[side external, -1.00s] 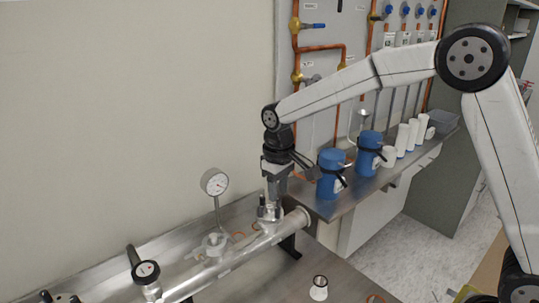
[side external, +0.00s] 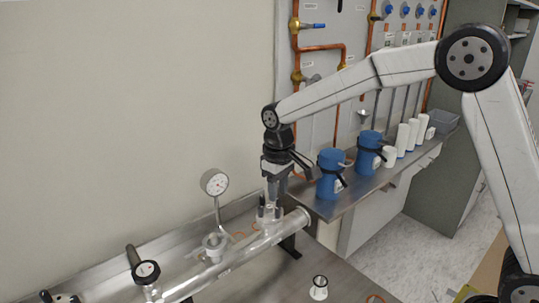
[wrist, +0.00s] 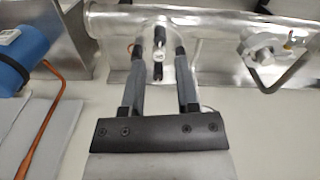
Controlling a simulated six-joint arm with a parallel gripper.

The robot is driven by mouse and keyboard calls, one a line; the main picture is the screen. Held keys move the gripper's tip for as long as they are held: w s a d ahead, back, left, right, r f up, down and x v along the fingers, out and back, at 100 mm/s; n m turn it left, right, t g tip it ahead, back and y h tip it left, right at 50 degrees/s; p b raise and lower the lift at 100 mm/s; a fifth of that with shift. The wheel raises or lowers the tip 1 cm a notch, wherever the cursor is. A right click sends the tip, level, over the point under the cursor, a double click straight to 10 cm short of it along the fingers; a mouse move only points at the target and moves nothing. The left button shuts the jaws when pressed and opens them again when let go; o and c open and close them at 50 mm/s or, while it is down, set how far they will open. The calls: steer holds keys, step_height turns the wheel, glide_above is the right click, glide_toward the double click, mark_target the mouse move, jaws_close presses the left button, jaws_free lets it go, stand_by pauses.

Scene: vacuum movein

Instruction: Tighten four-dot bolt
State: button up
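My gripper (side external: 270,198) points down over a clear fitting (side external: 268,217) on top of the long shiny tube (side external: 240,254), near the tube's right end. In the wrist view its two fingers (wrist: 159,52) are apart, one on each side of the fitting. A small pale round part (wrist: 158,56) shows between them, with a dark upright bolt (wrist: 160,36) beyond it and another dark bolt (wrist: 158,74) nearer the palm. The dots on the bolts are too small to read, so I cannot tell which is the four-dot bolt.
A pressure gauge (side external: 215,182) stands on a stem left of the gripper. A black-capped handle (side external: 146,270) rises at the tube's left. Blue containers (side external: 331,174) stand on a shelf at right. A small white cone-shaped piece (side external: 319,288) sits on the bench, with bare metal around it.

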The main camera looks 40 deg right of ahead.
mark_target(263, 197)
steer(key=shift+c, duration=0.3)
steer(key=shift+w+r+n, duration=0.35)
steer(key=shift+w+n, duration=0.6)
steer(key=shift+w+r+n, duration=0.4)
steer(key=shift+w+n, duration=0.5)
steer(key=shift+w, duration=0.05)
steer(key=shift+w+r+n, duration=0.35)
steer(key=shift+w+n, duration=0.6)
steer(key=shift+f, duration=3.95)
jaws_close()
